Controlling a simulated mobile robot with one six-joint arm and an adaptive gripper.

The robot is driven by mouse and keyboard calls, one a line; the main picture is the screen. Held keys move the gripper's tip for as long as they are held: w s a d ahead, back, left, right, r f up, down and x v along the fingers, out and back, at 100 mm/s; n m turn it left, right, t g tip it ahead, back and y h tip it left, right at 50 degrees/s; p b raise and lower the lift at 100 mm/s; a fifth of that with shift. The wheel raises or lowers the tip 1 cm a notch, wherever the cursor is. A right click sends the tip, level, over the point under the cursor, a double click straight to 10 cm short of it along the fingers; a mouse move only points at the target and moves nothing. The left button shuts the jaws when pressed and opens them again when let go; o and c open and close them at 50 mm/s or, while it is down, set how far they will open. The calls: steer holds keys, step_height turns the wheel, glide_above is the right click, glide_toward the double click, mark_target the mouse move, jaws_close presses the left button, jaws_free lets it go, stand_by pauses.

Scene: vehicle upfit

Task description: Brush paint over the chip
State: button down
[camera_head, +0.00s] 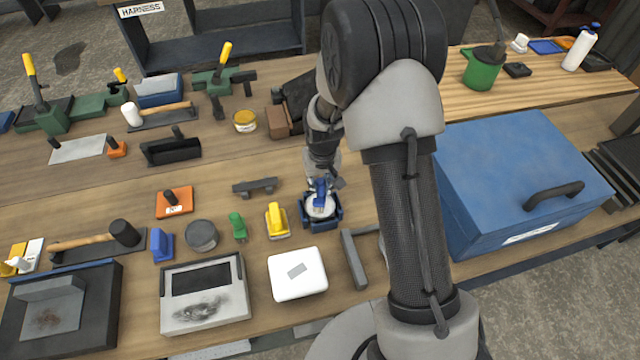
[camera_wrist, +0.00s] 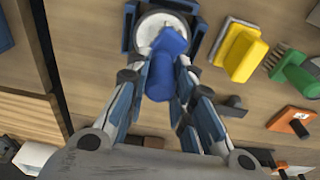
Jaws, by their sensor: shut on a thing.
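My gripper (camera_head: 322,183) is shut on a blue handle (camera_head: 320,193), which I take to be the brush. It also shows between the fingers in the wrist view (camera_wrist: 165,75). The handle's lower end is at a round pot with a whitish top (camera_head: 318,208), seated in a dark blue holder (camera_head: 334,217); the pot also shows in the wrist view (camera_wrist: 155,25). Bristles are hidden. In front stands a white panel (camera_head: 310,286) with a grey patch (camera_head: 297,270) on top, which looks like the chip.
A large blue box (camera_head: 510,170) fills the right. A smudged grey panel (camera_head: 205,312) lies left.

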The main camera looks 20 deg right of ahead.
steer(key=shift+r+p, duration=1.5)
steer(key=shift+r, duration=1.35)
